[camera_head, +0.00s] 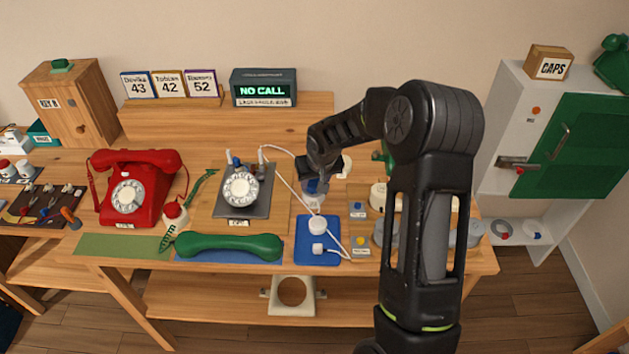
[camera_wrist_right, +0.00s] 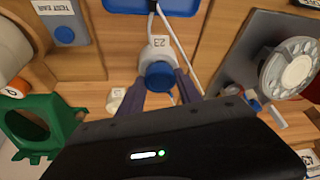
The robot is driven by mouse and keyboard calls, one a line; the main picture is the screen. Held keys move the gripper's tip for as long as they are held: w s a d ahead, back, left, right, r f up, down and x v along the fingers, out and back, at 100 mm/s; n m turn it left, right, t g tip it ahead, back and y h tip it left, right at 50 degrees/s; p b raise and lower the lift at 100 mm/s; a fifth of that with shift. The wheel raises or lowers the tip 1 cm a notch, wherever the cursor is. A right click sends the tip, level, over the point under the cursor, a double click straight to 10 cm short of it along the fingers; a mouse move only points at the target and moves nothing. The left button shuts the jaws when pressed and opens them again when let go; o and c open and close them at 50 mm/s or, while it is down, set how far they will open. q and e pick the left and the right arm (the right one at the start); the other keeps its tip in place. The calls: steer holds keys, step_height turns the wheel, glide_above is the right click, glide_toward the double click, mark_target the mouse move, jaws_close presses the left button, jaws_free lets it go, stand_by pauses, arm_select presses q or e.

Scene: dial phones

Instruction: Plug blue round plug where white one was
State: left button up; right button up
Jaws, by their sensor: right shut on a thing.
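My right gripper (camera_head: 316,182) reaches down behind the blue mat (camera_head: 303,256) and is shut on the blue round plug (camera_head: 312,187). In the right wrist view the blue round plug (camera_wrist_right: 160,75) sits between the two fingers. A pale round piece with a number label (camera_wrist_right: 160,43) lies right beside it; I cannot tell whether they are joined. On the blue mat lie a round white piece (camera_head: 317,224) and a smaller white plug (camera_head: 318,249) with a white cord. The grey-based dial phone (camera_head: 240,187) has small blue and white plugs at its back edge. My left gripper is not in view.
A red phone (camera_head: 138,190) stands at the left and a green handset (camera_head: 228,247) lies along the front. A display (camera_head: 263,88) reads NO CALL. A wooden board (camera_head: 357,232) with blue and yellow buttons is close to my right arm. White cords run across the middle.

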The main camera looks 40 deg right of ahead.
steer(key=shift+f, duration=0.3)
steer(key=o, duration=1.3)
steer(key=shift+c, duration=0.2)
steer(key=b+v, duration=0.1)
steer(key=v, duration=0.7)
steer(key=shift+w+r, duration=0.1)
